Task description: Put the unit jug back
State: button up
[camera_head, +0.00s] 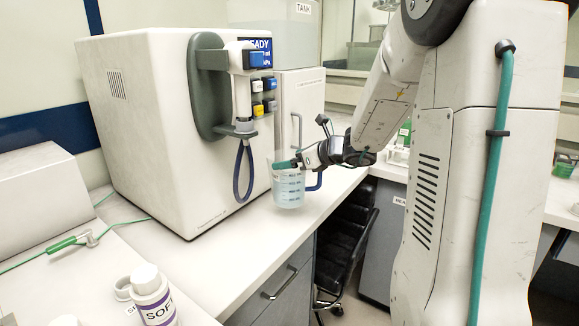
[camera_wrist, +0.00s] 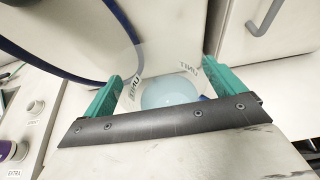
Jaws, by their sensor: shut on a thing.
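The unit jug (camera_head: 290,188) is a clear beaker with scale marks, pale blue liquid and a blue handle. In the head view it is upright near the counter's front edge, right of the dispenser's blue hose (camera_head: 240,172). My gripper (camera_head: 284,165) is shut on its upper part. In the wrist view, the green fingers of my gripper (camera_wrist: 168,88) sit on either side of the jug (camera_wrist: 170,93), whose wall reads "UNIT". I cannot tell whether its base touches the counter.
A large white water machine (camera_head: 150,130) with a "READY" screen stands behind left. The white counter (camera_head: 255,240) has clear room before it. A purple-labelled bottle (camera_head: 154,298) stands at the front left. A dark chair (camera_head: 345,240) is below the counter gap.

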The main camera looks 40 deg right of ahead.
jog(key=shift+w, duration=0.4)
jog(key=shift+w+d+f, duration=0.1)
jog(key=shift+w+f, duration=0.05)
jog(key=shift+f, duration=0.75)
jog(key=shift+w+f, duration=0.1)
jog(key=shift+f, duration=0.9)
jog(key=o, duration=1.7)
jog(key=shift+f, duration=0.1)
